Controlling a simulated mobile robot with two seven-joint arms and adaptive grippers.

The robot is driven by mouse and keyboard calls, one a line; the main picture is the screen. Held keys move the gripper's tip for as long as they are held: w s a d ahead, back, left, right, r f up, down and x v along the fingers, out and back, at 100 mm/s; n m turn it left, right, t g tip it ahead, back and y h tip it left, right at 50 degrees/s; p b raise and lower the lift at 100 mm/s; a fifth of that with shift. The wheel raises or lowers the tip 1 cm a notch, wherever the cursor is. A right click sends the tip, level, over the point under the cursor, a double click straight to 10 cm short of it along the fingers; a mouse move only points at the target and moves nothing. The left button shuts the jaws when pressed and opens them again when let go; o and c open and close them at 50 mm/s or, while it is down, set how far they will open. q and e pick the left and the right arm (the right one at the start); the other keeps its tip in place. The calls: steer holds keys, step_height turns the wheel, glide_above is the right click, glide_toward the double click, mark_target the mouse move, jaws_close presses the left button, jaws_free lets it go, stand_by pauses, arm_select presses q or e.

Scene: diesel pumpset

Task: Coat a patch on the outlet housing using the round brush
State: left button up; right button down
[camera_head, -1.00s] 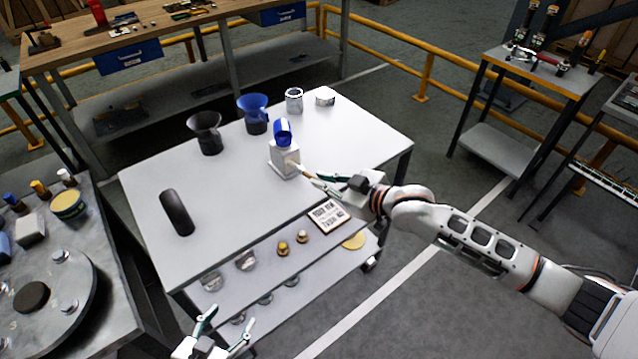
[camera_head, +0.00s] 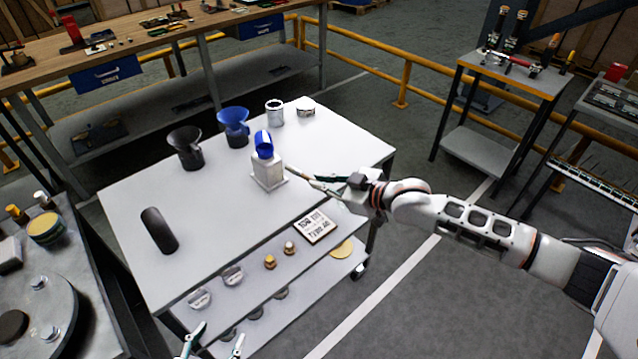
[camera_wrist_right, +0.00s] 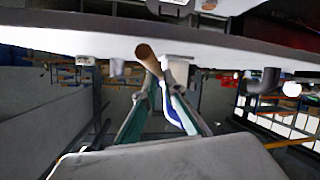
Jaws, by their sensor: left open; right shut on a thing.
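A white block-like stand (camera_head: 268,170) on the white table (camera_head: 215,205) carries a tilted blue cylindrical part (camera_head: 263,143). I cannot tell for sure which part is the outlet housing; a blue flared part (camera_head: 233,125) and a black flared part (camera_head: 187,148) stand behind it to the left. My right gripper (camera_head: 318,184) is shut on a thin brush with a brown handle end (camera_wrist_right: 148,58), just right of the white stand. The brush's bristles are not clear, nor is whether it touches the stand. My left gripper (camera_head: 213,345) is open and empty at the bottom edge, partly cut off.
A black cylinder (camera_head: 159,230) lies at the table's left. A metal ring-like cup (camera_head: 274,112) and a small pale round piece (camera_head: 306,106) stand at the back. The table's middle is clear. A yellow railing (camera_head: 400,85) runs behind.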

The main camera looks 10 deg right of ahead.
steer(key=s+d, duration=0.3)
steer(key=s, duration=0.2)
steer(key=shift+d, duration=0.25)
steer(key=shift+d, duration=0.1)
stand_by(0.4)
steer(key=shift+s+d, duration=0.8)
steer(key=shift+s, duration=0.35)
stand_by(0.4)
